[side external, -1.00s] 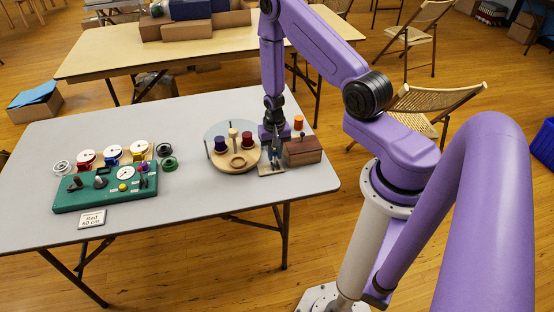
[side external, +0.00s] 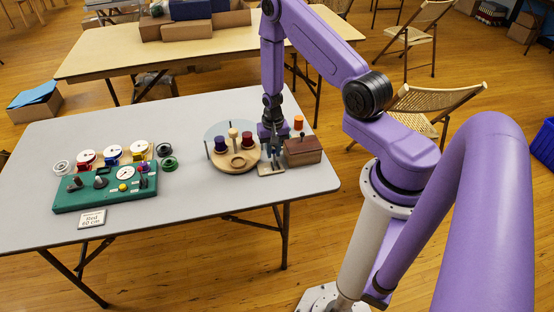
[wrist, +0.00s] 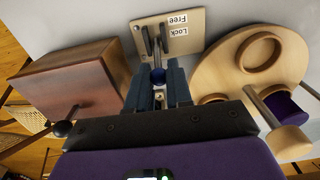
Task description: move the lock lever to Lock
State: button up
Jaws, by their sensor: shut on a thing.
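The lock lever stands on a small pale plate (wrist: 192,50) labelled Free and Lock; the plate is also in the side view (side external: 271,171). The lever's dark blue ball knob (wrist: 158,76) sits between the fingertips of my gripper (wrist: 159,88). My gripper is shut on the knob, and its fingers hide part of the lever. In the side view my gripper (side external: 271,156) points down over the plate. The labels read upside down in the wrist view, and I cannot tell exactly which label the lever lines up with.
A brown wooden box (wrist: 75,80) with a ball-ended rod stands close on one side. A round wooden stand (wrist: 225,75) with spools is close on the other. A green control panel (side external: 105,190) and more spools are at the table's left. The middle of the table (side external: 190,195) is clear.

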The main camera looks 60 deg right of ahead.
jog(key=o, duration=0.7)
jog(key=shift+r, duration=3.75)
jog(key=shift+a+r, duration=0.1)
jog(key=s+a+r+n, duration=0.4)
jog(key=a+r+n, duration=0.6)
jog(key=a+r, duration=0.45)
jog(key=s+a+r+n, duration=0.2)
jog(key=s+n, duration=0.1)
jog(key=s, duration=0.3)
jog(key=s+a+r+n, duration=0.2)
jog(key=s+r+n, duration=0.1)
jog(key=s, duration=0.3)
jog(key=s+a+r+n, duration=0.2)
jog(key=s+r+n, duration=0.1)
jog(key=s+n, duration=0.2)
jog(key=shift+s, duration=1.1)
